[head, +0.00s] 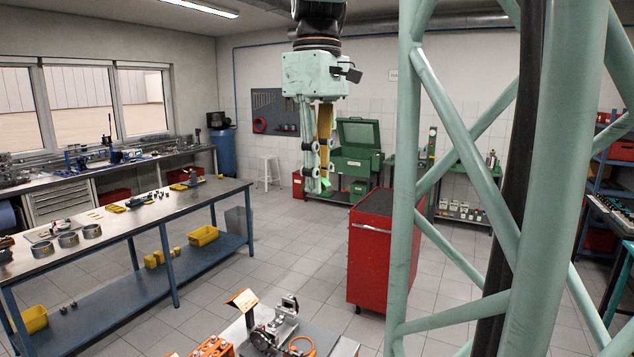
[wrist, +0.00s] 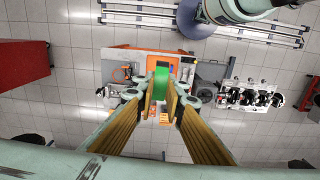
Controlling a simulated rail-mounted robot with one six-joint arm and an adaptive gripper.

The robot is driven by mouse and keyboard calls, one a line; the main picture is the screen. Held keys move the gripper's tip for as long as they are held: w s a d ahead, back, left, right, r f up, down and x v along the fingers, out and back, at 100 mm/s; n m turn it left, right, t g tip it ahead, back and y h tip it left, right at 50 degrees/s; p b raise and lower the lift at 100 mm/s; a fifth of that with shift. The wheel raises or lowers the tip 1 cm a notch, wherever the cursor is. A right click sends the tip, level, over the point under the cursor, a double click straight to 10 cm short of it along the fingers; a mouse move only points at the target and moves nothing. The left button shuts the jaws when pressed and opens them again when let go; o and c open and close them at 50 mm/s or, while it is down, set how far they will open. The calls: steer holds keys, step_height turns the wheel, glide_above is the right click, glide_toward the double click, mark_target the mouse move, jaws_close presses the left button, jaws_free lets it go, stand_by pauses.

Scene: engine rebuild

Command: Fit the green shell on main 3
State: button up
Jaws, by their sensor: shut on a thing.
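My gripper (head: 318,178) hangs high in the middle of the head view, fingers pointing down. It is shut on the green shell (wrist: 161,84), a small bright green piece between the fingertips in the wrist view. The shell also shows as a green bit (head: 325,184) at the fingertips in the head view. In the wrist view a metal assembly (wrist: 250,96) that looks like an engine part lies to the right of the gripper (wrist: 161,98), well below and apart from it. I cannot make out main 3 in either view.
A bench with orange parts (wrist: 118,62) lies below the gripper; metal parts (head: 284,322) show on it at the bottom of the head view. A red cabinet (head: 372,250) stands behind. A long workbench (head: 140,222) is at left. Open floor lies between.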

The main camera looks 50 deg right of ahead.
step_height(320, 180, up, 19)
stand_by(5.6)
stand_by(0.4)
